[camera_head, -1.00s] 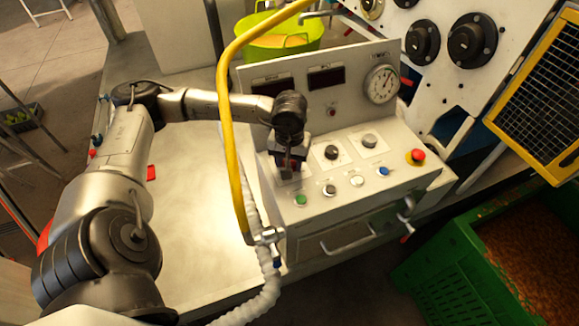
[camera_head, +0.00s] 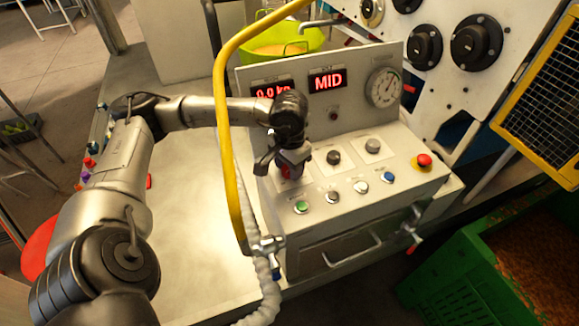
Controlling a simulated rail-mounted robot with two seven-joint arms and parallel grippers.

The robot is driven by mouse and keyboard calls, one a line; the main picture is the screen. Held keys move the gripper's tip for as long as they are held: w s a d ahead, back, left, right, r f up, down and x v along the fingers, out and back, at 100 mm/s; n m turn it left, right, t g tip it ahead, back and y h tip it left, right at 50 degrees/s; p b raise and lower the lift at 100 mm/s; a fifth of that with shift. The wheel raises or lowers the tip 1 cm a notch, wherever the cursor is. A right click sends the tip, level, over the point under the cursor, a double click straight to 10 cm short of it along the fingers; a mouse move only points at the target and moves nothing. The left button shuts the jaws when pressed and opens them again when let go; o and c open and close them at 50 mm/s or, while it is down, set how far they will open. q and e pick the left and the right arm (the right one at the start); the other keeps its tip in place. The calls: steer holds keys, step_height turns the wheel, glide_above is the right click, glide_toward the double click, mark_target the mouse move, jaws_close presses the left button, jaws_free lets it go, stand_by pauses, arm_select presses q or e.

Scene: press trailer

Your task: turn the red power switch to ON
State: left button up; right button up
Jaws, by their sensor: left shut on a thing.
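The red power switch (camera_head: 286,173) is on the left of the sloped control panel (camera_head: 345,203), mostly hidden by my gripper; a little red shows between the fingers. My left gripper (camera_head: 281,167) is shut on the switch from above, tilted relative to the panel. The left display (camera_head: 271,90) reads about 0.0 kg in red, and the right display (camera_head: 327,81) reads MID. The switch's pointer and its ON mark cannot be made out. My right gripper is not in view.
A green button (camera_head: 301,207), several other buttons, two knobs and a red emergency stop (camera_head: 424,160) share the panel. A yellow hose (camera_head: 229,120) arches in front of my left arm. A green crate (camera_head: 470,270) stands at the lower right.

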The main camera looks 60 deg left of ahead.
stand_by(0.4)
arm_select(q)
steer(key=o, duration=0.9)
steer(key=shift+r, duration=0.15)
step_height(320, 180, up, 14)
steer(key=shift+f+p, duration=0.2)
steer(key=shift+p, duration=0.95)
